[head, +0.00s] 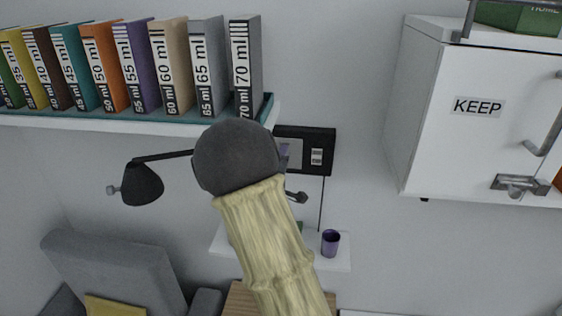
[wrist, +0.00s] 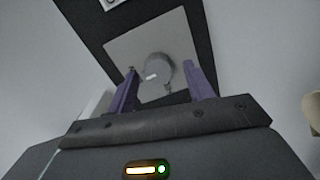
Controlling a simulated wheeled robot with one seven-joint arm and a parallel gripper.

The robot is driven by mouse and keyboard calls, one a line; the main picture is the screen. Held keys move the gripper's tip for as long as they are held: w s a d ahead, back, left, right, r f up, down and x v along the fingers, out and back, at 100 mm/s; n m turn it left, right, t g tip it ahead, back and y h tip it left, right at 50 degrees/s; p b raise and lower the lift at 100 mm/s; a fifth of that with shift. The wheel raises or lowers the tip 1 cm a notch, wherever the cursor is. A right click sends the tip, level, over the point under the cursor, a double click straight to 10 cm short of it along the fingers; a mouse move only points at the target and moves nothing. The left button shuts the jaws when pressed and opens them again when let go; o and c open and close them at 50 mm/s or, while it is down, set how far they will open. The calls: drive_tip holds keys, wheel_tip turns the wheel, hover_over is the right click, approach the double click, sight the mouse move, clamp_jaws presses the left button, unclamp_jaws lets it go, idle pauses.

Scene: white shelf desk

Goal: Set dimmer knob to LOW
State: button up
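The dimmer knob (wrist: 158,68) is a round grey knob with a small white mark. It sits on a light grey plate (wrist: 122,48) on a dark wall panel (wrist: 93,30). In the wrist view my gripper (wrist: 161,70) has its two purple fingers apart, one on each side of the knob. I cannot tell whether either finger touches it. In the head view the dark panel (head: 326,141) shows with a small white label (head: 316,156), but my arm hides the knob. I cannot read any LOW marking.
A shelf (head: 150,123) with numbered books (head: 170,65) is above left of the panel. A black lamp (head: 142,185) is left of my arm. A purple cup (head: 330,242) stands on a small white shelf (head: 340,264) below. A white cabinet (head: 425,110) marked KEEP hangs at right.

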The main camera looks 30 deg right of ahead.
drive_tip(key=shift+s+d, duration=0.15)
drive_tip(key=shift+d, duration=0.05)
drive_tip(key=shift+s+a, duration=0.1)
drive_tip(key=f+b+v, duration=0.1)
drive_tip(key=b+v, duration=0.3)
drive_tip(key=v, duration=1.3)
drive_tip(key=shift+a+r, duration=0.2)
drive_tip(key=shift+r, duration=0.2)
